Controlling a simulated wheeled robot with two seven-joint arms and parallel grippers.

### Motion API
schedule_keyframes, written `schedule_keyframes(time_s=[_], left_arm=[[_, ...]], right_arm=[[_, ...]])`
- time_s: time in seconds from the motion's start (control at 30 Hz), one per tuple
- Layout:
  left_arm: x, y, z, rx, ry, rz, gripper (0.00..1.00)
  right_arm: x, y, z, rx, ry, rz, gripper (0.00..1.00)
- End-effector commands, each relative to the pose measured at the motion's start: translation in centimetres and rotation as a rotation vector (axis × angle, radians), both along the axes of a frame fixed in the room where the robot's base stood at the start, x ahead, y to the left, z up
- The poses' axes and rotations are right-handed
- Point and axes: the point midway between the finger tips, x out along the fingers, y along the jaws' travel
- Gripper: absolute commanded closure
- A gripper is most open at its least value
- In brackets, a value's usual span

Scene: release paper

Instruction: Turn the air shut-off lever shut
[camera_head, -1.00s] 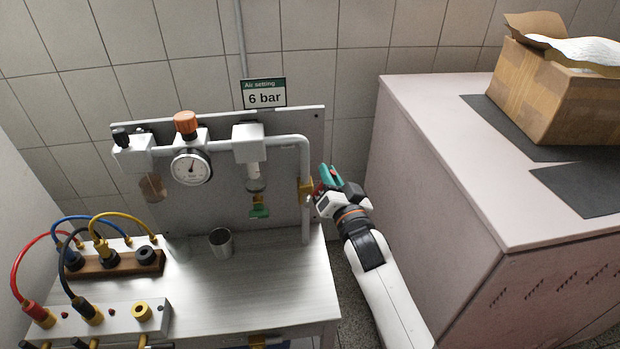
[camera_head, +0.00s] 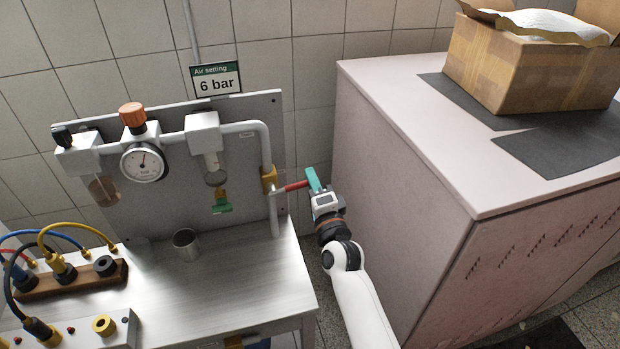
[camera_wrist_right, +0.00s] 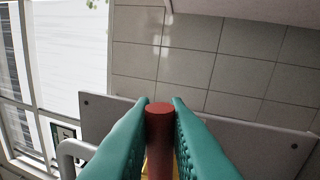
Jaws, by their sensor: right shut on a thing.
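The red lever (camera_head: 293,186) sticks out to the right from the brass valve (camera_head: 269,180), roughly crosswise to the vertical grey pipe (camera_head: 274,216). My right gripper (camera_head: 312,181), with teal fingers, is shut on the lever's outer end. In the right wrist view the lever's round red end (camera_wrist_right: 160,108) sits between the two teal fingers (camera_wrist_right: 160,122), touching or nearly touching both. The valve body is mostly hidden behind the lever in that view. My left gripper is not in view.
A pressure gauge (camera_head: 144,162) and an orange knob (camera_head: 132,115) sit on the panel left of the valve. A metal cup (camera_head: 186,244) stands on the bench (camera_head: 235,275). A pinkish cabinet (camera_head: 400,165) bearing a cardboard box (camera_head: 520,65) stands close to the right of my arm.

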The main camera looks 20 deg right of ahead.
Motion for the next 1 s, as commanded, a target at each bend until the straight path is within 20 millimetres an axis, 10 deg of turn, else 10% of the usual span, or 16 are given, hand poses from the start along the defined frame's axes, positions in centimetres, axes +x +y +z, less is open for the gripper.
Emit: schedule_keyframes(time_s=[0.87, 0.9, 1.0], left_arm=[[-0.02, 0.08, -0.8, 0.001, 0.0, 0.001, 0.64], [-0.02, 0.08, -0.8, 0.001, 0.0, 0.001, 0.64], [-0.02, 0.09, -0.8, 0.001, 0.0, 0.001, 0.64]], right_arm=[[-0.04, 0.04, -1.69, 0.148, 0.008, 0.003, 1.0], [-0.04, 0.04, -1.69, 0.148, 0.008, 0.003, 0.79], [-0.04, 0.03, -1.62, 0.147, 0.006, 0.002, 0.66]])
